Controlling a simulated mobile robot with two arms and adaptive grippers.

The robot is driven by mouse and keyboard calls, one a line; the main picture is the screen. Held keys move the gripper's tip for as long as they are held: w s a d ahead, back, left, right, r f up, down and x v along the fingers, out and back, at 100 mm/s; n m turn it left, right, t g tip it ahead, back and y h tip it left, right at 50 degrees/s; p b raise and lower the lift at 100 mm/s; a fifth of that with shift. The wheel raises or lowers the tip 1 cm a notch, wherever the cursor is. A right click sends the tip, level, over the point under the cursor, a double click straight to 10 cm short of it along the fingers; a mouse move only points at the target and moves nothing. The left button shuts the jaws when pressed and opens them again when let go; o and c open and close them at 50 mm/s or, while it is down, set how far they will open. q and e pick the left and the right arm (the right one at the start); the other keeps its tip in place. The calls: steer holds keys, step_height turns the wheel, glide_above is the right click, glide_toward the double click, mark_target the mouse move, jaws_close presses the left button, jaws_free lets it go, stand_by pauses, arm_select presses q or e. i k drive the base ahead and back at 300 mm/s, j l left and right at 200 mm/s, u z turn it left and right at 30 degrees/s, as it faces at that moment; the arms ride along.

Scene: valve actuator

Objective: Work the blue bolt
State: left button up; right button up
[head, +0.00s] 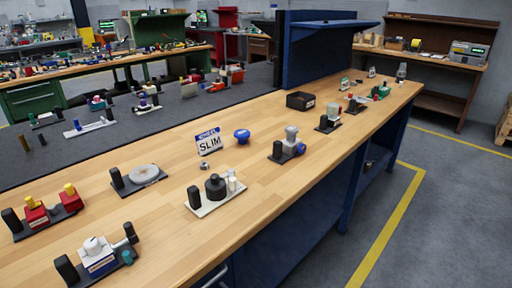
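A small metal nut-like piece (205,166) lies below the sign. Neither of my grippers is in view.
Near units on the bench include a black knob on a white plate (215,188), a grey disc (143,174), a red-and-yellow unit (37,214) and a white-and-blue unit (98,256). A black bin (300,101) stands toward the back. Bare wood surrounds the blue piece.

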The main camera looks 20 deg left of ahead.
mark_target(301, 148)
steer(key=i+l+u, duration=0.1)
steer(key=u, duration=0.35)
steer(key=i+l+u, duration=0.2)
steer(key=u, duration=0.3)
steer(key=i+l+u, duration=0.1)
steer(key=l+u, duration=0.15)
steer(key=u, duration=0.2)
steer(key=l+u, duration=0.25)
steer(key=u, duration=0.2)
steer(key=i+l+u, duration=0.1)
steer(key=l+u, duration=0.2)
steer(key=u, duration=0.2)
